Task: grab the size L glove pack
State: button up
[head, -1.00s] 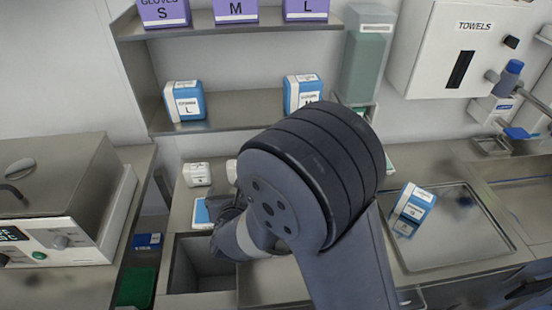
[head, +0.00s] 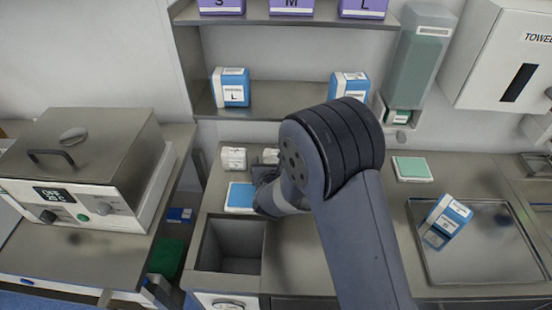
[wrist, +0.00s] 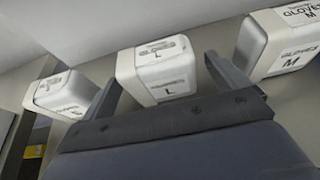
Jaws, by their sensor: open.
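In the wrist view a white pack marked L (wrist: 158,70) lies between the fingertips of my open gripper (wrist: 163,72). I cannot tell whether the fingers touch it. A white pack marked GLOVES M (wrist: 292,45) stands beyond the right finger, and another white pack (wrist: 64,94) with unreadable size stands beyond the left finger. In the head view my arm hides most of the gripper. A white pack (head: 233,158) shows at the back of the counter, and a second white pack (head: 270,156) is partly hidden by my gripper.
Blue-and-white packs marked L (head: 231,87) and M (head: 349,88) stand on the shelf above. Purple boxes, including one marked L (head: 363,8), are higher up. A blue flat pack (head: 240,196) and an open bin (head: 234,242) are near my gripper. A metal tray (head: 480,265) is right.

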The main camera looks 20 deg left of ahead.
jog(key=shift+x, duration=0.9)
jog(key=c, duration=1)
